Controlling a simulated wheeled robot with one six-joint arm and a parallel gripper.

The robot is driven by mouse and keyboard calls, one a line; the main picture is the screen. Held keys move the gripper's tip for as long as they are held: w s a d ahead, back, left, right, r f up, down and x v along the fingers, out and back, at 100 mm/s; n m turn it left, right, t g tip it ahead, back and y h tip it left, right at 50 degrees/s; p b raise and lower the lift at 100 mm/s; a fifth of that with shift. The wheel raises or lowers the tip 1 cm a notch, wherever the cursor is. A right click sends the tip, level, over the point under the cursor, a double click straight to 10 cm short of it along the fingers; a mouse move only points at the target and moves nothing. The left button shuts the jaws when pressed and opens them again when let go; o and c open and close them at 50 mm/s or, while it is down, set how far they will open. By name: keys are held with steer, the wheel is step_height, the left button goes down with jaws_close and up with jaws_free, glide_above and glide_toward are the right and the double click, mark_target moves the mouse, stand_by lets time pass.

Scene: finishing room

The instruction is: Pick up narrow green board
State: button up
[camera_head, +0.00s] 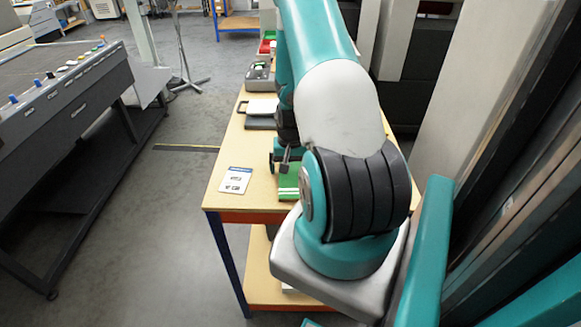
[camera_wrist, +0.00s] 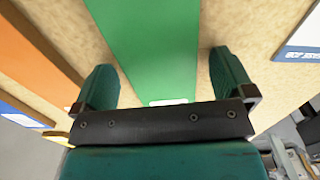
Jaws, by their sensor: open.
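The narrow green board (camera_wrist: 158,45) lies flat on the wooden tabletop in the wrist view, running from the top edge down to my gripper. It has a small white label near its lower end. My gripper (camera_wrist: 163,75) is open, with one finger on each side of the board and bare wood showing beside both. I cannot tell how high the fingers are above the table. In the head view the green board (camera_head: 288,188) shows only partly at the table's near end, beside my gripper (camera_head: 282,160); my arm hides the rest.
A printed white card (camera_head: 236,180) lies left of the board near the table edge. An orange strip (camera_wrist: 40,40) lies left in the wrist view. A dark clipboard-like item with white paper (camera_head: 262,108) and a grey box (camera_head: 260,78) stand farther back.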

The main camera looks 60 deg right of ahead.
steer(key=c, duration=0.9)
steer(key=shift+c, duration=0.2)
